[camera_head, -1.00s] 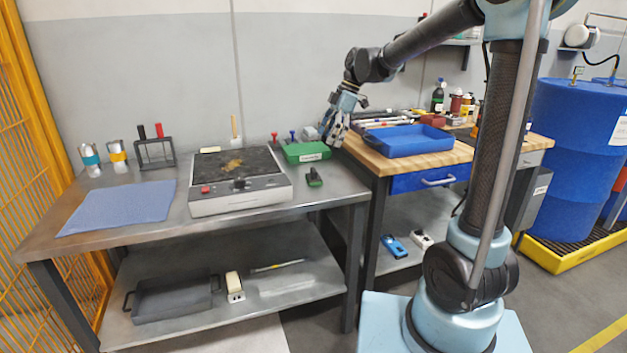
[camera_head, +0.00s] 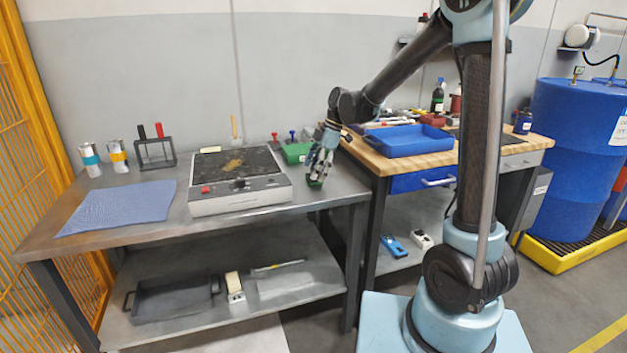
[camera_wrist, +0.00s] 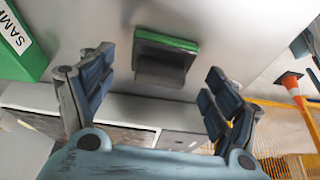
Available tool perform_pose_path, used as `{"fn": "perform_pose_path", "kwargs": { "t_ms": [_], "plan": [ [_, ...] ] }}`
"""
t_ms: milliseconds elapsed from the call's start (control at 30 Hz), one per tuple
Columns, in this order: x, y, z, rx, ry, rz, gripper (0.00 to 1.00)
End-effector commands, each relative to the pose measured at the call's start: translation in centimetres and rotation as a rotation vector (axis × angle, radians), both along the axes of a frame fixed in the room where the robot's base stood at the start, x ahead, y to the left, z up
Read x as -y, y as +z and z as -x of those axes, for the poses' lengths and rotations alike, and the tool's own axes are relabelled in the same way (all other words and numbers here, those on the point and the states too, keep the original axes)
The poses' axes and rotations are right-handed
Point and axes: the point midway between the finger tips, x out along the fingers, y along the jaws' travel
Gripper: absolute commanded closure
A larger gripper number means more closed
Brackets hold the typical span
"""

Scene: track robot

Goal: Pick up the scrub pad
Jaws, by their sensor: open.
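The scrub pad (camera_wrist: 165,60) has a green strip along one edge and a dark grey body. In the wrist view it lies on the steel bench top, between my open fingers and beyond them, and neither finger appears to touch it. In the head view my gripper (camera_head: 319,170) points down over the bench's right end. It hides most of the pad there, leaving a green bit (camera_head: 315,184) showing below the fingertips. My gripper is open and empty.
A green labelled box (camera_head: 296,153) stands just behind and left of my gripper; it also shows in the wrist view (camera_wrist: 18,45). A hot plate (camera_head: 237,195) stands to the left. A wooden-topped bench with a blue tray (camera_head: 410,147) adjoins on the right.

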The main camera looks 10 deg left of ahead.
Motion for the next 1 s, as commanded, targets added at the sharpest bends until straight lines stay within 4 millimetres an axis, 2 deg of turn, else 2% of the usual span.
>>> {"fn": "perform_pose_path", "kwargs": {
  "t_ms": [133,367,500,600,1000],
  "plan": [
    [-0.33,-0.96,0.18,0.000,0.000,0.000,0.18],
    [-0.35,-1.06,0.21,0.000,-0.001,0.000,0.18],
    [-0.35,-1.05,0.20,0.000,-0.001,0.000,0.48],
    [-0.34,-1.05,0.21,0.000,-0.001,0.000,0.66],
    [-0.34,-0.50,0.23,0.000,-0.001,0.000,0.66]
  ]
}}
